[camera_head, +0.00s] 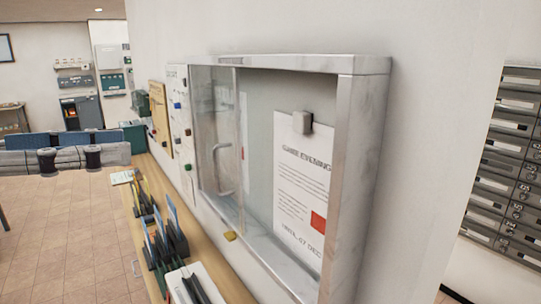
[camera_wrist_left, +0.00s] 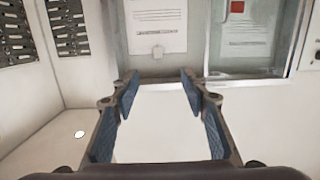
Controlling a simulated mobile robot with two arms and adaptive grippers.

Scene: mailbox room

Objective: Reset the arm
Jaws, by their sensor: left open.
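My left gripper (camera_wrist_left: 160,88) shows in the left wrist view with its two blue-padded fingers spread wide. I see nothing held between them, only pale wall. Beyond the fingertips is the wall-mounted notice cabinet (camera_wrist_left: 205,77), which appears upside down there. In the head view the cabinet (camera_head: 362,150) has a glass pane with a handle (camera_head: 222,165) over its left part, while a notice (camera_head: 300,190) hangs under a grey clip (camera_head: 303,122) in the right part. I cannot make out either gripper in the head view. My right gripper shows in neither view.
A wooden ledge (camera_head: 225,283) below the cabinet carries dark holders with cards (camera_head: 160,240). Small pinned boards (camera_head: 180,115) hang further along the wall. Grey mailboxes (camera_head: 510,150) stand at the right. Tiled floor (camera_head: 70,240) lies open at the left.

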